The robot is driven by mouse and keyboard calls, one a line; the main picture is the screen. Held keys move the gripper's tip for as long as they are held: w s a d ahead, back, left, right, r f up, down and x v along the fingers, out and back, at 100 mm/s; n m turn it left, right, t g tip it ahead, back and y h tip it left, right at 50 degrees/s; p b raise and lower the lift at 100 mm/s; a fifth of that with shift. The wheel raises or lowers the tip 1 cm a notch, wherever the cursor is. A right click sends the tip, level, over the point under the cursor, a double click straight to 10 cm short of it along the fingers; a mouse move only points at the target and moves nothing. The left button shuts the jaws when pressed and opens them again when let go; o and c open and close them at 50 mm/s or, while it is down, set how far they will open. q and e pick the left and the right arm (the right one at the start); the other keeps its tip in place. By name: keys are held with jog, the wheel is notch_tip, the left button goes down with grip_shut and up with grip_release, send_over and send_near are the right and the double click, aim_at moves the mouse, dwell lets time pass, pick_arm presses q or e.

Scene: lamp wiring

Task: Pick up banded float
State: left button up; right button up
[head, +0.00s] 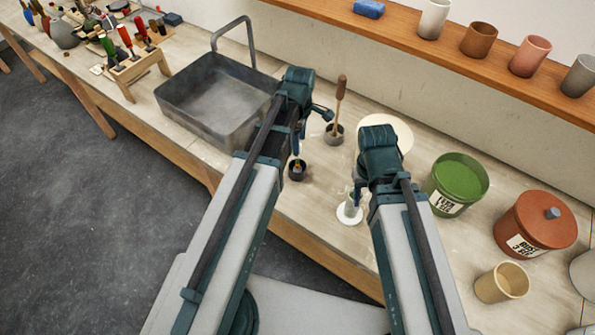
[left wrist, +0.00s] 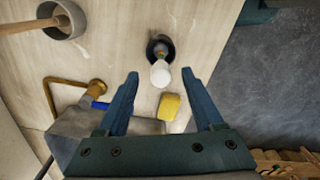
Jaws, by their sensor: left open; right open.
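A small dark cup (head: 297,173) stands on the bench near its front edge. A slim upright piece with coloured parts, which looks like the banded float (head: 298,164), stands in it. In the left wrist view the cup (left wrist: 152,45) holds this piece (left wrist: 160,74), whose pale rounded end faces the camera. My left gripper (head: 312,132) is open above and beside the cup. In its wrist view (left wrist: 160,73) the pale end appears between the open fingertips, with no clear contact. My right gripper (head: 357,190) is open, low beside a pale upright cylinder (head: 350,204) on a white disc.
A grey basin (head: 170,105) is at left. A bowl with a wooden-handled tool (head: 335,133) stands behind the cup. A yellow block (left wrist: 169,106) and a bent brass piece (left wrist: 48,95) lie near my left fingers. Green (head: 460,175) and rust-red (head: 537,222) tubs stand right.

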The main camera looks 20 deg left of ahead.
aim_at(297, 160)
pick_arm(q)
jog(key=shift+f, duration=0.3)
jog(key=f+b, duration=0.5)
jog(key=shift+a, duration=0.3)
grip_shut()
dwell(1.2)
